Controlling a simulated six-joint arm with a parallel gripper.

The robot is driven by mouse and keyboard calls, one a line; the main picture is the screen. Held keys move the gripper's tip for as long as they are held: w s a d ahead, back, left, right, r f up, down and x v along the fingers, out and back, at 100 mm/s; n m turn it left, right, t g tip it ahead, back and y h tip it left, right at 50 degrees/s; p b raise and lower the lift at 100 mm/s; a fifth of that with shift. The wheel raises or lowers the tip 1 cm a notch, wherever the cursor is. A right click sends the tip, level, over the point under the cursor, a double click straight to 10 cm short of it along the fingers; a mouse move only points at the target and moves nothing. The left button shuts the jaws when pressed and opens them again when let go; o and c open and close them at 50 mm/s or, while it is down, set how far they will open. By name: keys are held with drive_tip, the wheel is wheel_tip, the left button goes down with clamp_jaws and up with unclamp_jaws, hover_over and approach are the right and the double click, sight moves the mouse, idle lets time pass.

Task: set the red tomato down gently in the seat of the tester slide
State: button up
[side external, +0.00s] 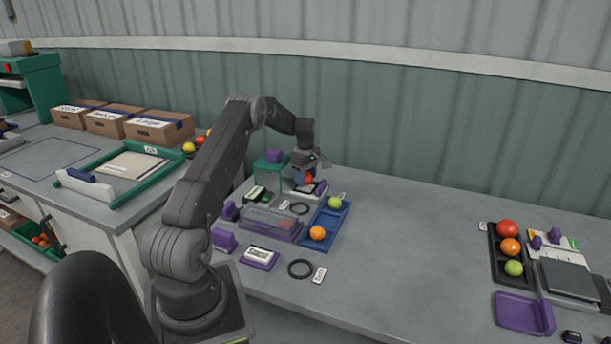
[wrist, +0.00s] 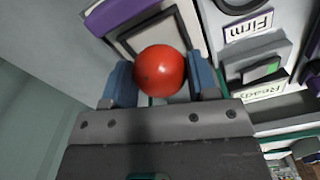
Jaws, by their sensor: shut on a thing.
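My gripper (side external: 309,179) is shut on the red tomato (wrist: 160,70); the wrist view shows the tomato between two blue finger pads (wrist: 162,84). In the side view the tomato (side external: 309,181) is a small red spot under the wrist, partly covered by the fingers. Behind the tomato in the wrist view is a pale plate with a dark square frame (wrist: 124,45) and a purple edge, which looks like the tester slide with its seat. The tomato covers part of the frame. I cannot tell whether the tomato touches it.
A blue tray (side external: 336,233) with a green and an orange tomato is close by, beside a clear-lidded purple box (side external: 262,226). A green stand (side external: 268,172) is just left of my gripper. The "Firm" label (wrist: 248,26) is near the slide. The mid-right bench is clear.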

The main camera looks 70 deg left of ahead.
idle(0.3)
drive_tip(key=o, duration=0.8)
drive_tip(key=c, duration=0.3)
drive_tip(key=shift+r, duration=0.1)
drive_tip(key=shift+c, duration=0.2)
drive_tip(key=shift+r, duration=2.9)
